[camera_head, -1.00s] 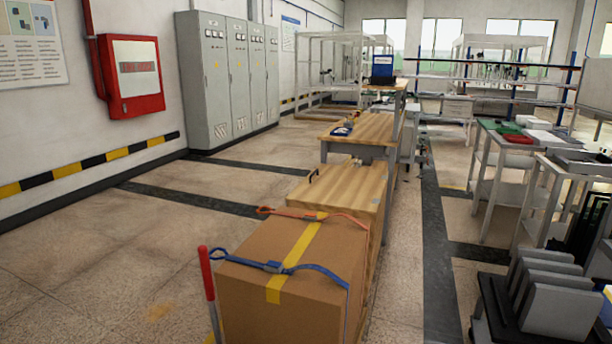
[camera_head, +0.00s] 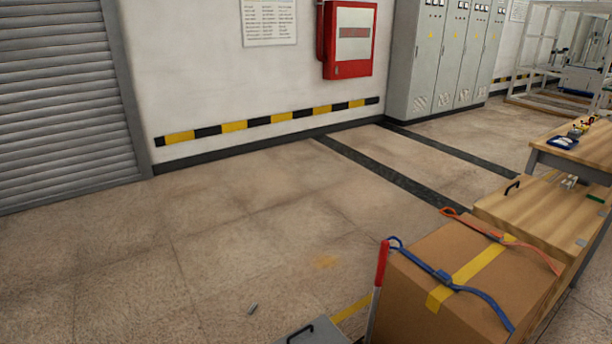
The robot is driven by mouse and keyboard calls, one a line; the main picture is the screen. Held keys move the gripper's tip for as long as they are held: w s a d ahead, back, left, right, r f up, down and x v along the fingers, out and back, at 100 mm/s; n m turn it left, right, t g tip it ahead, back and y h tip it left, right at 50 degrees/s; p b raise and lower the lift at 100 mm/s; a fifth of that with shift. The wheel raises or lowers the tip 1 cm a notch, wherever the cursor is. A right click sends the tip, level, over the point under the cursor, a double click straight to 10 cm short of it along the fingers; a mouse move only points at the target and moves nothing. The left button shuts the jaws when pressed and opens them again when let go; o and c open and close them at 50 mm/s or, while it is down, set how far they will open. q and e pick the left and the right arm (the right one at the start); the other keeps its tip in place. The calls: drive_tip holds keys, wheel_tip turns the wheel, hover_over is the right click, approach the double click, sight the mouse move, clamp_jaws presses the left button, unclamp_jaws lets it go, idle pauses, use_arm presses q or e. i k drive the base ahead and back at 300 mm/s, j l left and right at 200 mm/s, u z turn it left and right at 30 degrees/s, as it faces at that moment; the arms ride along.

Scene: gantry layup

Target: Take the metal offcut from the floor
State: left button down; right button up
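A cardboard box (camera_head: 440,306) with yellow tape and straps stands at the lower right, beside a red-handled pole (camera_head: 381,265). A grey surface with a black handle (camera_head: 312,334) is at the bottom edge. Wooden benches (camera_head: 545,213) stand right. The floor (camera_head: 200,225) toward the wall is clear.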

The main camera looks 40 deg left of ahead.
sight(254, 305)
drive_tip(key=j+u, duration=0.1)
drive_tip(key=j, duration=0.3)
drive_tip(key=i+j+u, duration=0.1)
drive_tip(key=j, duration=0.25)
drive_tip(key=i+j+u, duration=0.1)
drive_tip(key=j, duration=0.3)
drive_tip(key=i+j+u, duration=0.1)
drive_tip(key=j, duration=0.25)
drive_tip(key=i+j+u, duration=0.15)
drive_tip(key=j, duration=0.2)
